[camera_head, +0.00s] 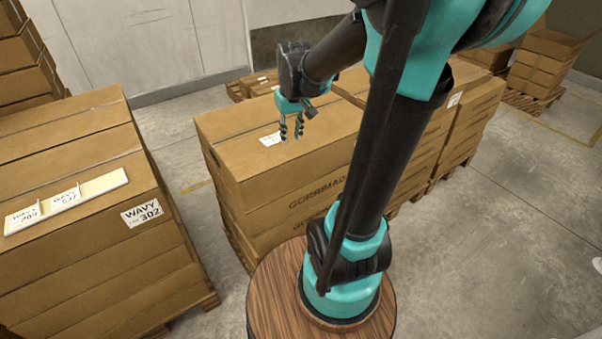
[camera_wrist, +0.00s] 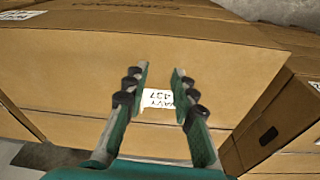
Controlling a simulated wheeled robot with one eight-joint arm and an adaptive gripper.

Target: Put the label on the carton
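A white label (camera_wrist: 158,98) with dark print, partly readable as WAVY, shows between my fingertips in the wrist view. In the head view the white label (camera_head: 270,139) appears flat on the top of the brown carton (camera_head: 330,124), just left of my fingers. The carton's front bears the print GORRIMA, partly hidden by my arm. My gripper (camera_head: 291,130) points down over the carton top. I cannot tell the exact height of the fingertips above the carton.
At left, a carton stack (camera_head: 70,150) carries a pale strip (camera_head: 95,187) with two upright labels, WAVY 204 and another; a WAVY 302 label (camera_head: 142,212) is on its side. More cartons (camera_head: 470,105) stand behind my arm. Grey floor (camera_head: 520,200) is clear at right.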

